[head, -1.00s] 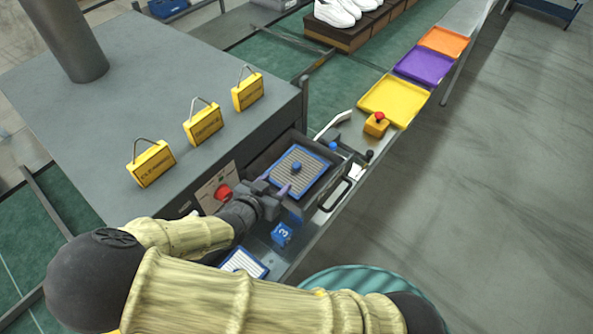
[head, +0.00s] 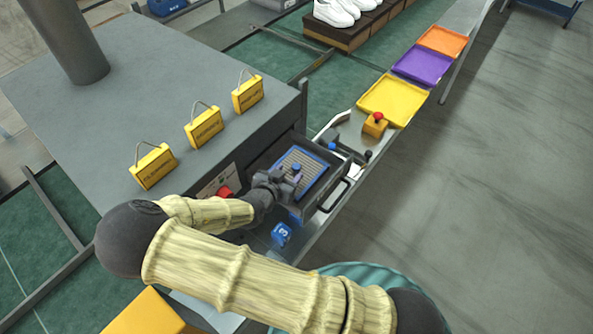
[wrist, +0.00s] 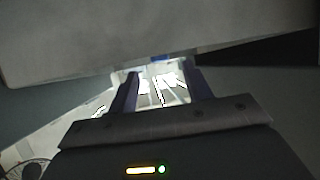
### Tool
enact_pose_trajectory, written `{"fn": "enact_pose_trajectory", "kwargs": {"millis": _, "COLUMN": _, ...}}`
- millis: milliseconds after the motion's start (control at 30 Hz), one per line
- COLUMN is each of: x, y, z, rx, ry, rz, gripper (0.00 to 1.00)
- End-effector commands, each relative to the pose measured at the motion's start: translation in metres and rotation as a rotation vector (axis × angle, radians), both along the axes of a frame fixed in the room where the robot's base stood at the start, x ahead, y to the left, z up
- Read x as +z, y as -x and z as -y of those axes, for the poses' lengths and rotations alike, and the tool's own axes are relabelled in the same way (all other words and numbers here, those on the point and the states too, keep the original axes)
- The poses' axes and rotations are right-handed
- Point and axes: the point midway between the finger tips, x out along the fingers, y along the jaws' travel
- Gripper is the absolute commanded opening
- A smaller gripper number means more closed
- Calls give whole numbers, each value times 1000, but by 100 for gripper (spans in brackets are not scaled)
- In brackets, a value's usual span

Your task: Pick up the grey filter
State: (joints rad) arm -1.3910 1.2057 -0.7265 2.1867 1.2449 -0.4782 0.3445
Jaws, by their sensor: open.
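The grey filter (head: 305,163) is a ribbed grey panel with a blue frame and a small blue knob (head: 296,167). It lies in the open drawer (head: 325,200) of the grey machine. My gripper (head: 290,178) is open over the near left part of the filter, close to the knob. Whether a finger touches the knob, I cannot tell. In the wrist view my two fingers (wrist: 160,88) stand apart with a bright patch between them. A large grey surface fills the top of that view, and I cannot make out the filter there.
A blue numbered cube (head: 282,235) sits on the bench below the drawer. A red button (head: 223,192) is on the machine front. Yellow tags (head: 204,126) stand on the machine top. A yellow box with a red button (head: 375,124) and a yellow tray (head: 394,99) lie beyond.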

Motion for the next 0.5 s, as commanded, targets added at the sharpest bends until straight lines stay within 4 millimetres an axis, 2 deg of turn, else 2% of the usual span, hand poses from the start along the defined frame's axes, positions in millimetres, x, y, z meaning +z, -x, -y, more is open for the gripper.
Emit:
{"fn": "enact_pose_trajectory", "kwargs": {"millis": 300, "x": -17, "y": -28, "z": 15, "rx": 0, "ry": 1, "rz": -1, "gripper": 50}}
{"fn": "enact_pose_trajectory", "kwargs": {"millis": 500, "x": -20, "y": -31, "z": 16, "rx": 0, "ry": -1, "rz": 0, "gripper": 50}}
